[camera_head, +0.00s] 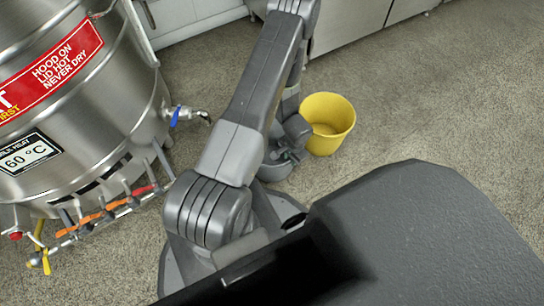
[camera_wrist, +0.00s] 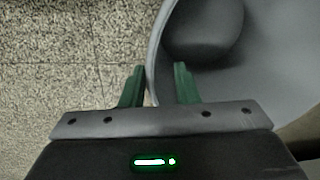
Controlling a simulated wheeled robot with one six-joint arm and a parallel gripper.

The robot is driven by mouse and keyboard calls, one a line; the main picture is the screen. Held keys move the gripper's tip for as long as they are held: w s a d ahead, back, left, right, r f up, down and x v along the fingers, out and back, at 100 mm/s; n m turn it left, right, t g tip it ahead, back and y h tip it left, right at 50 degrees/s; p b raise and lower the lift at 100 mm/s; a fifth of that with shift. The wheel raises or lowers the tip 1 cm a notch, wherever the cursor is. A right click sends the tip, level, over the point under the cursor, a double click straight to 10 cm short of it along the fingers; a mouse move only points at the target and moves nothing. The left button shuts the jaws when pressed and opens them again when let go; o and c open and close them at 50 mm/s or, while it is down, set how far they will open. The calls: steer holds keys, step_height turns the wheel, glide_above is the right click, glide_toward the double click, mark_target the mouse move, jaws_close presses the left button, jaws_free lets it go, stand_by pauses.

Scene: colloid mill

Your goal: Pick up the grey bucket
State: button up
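The grey bucket (camera_wrist: 275,75) fills the right of the wrist view, seen from above into its open inside. Its rim and wall run up between the two green fingertips of my gripper (camera_wrist: 159,75). The fingers are apart, one outside the wall over the floor and one on the inner side. I see a gap beside the wall, and cannot tell whether either finger touches it. In the head view my arm hides most of that spot, so the bucket cannot be made out clearly there.
A yellow bucket (camera_head: 326,122) stands on the speckled floor just right of my arm. A large steel vessel (camera_head: 85,95) with a blue-handled tap (camera_head: 178,116) and several coloured valves stands at the left. Pale cabinets (camera_head: 350,25) line the back. The floor at right is clear.

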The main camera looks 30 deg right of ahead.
step_height(320, 180, down, 3)
steer(key=shift+w+r, duration=0.1)
steer(key=shift+r, duration=0.2)
jaws_close()
stand_by(1.1)
